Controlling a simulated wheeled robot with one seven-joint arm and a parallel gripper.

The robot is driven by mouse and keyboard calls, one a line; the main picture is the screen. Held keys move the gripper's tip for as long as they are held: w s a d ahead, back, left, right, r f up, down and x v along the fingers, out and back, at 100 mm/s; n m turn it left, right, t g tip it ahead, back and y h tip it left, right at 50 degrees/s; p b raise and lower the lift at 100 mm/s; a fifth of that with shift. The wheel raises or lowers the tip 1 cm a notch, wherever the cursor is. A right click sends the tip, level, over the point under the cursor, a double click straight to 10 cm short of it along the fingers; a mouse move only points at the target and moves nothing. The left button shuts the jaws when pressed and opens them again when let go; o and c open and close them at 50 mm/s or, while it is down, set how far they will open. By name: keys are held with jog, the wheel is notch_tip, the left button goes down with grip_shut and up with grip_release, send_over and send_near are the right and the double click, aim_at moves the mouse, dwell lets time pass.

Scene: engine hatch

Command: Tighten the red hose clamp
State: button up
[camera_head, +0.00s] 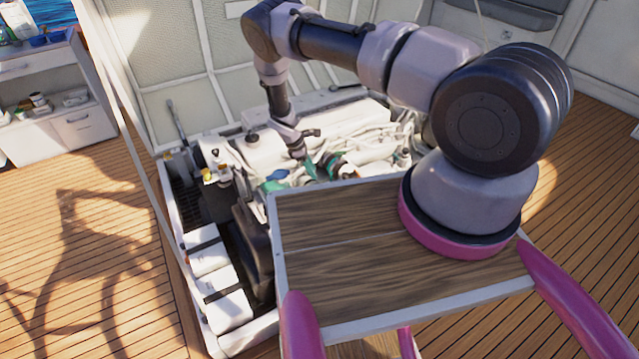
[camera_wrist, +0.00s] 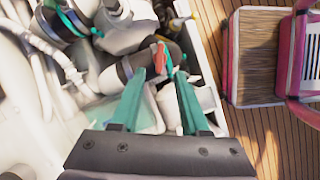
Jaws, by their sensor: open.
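In the wrist view, a small red piece (camera_wrist: 160,57), which looks like the red hose clamp, sits on a dark hose (camera_wrist: 138,64). My gripper (camera_wrist: 160,74) has two teal fingers spread apart, with nothing clearly held between them. The red piece shows just beyond and between the fingertips; whether they touch it I cannot tell. In the head view, my gripper (camera_head: 314,168) is small and reaches down into the open engine hatch among pale pipes. The red piece cannot be made out there.
A teal band (camera_wrist: 68,22) circles another hose at the upper left of the wrist view. White pipes (camera_head: 375,138) and the engine crowd the hatch. The hatch's white rim (camera_wrist: 205,60) runs close on the right. Wooden deck (camera_head: 80,260) lies open at left.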

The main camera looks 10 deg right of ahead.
jog(key=x, duration=0.7)
jog(key=shift+d+f, duration=0.1)
jog(key=shift+f, duration=0.3)
grip_shut()
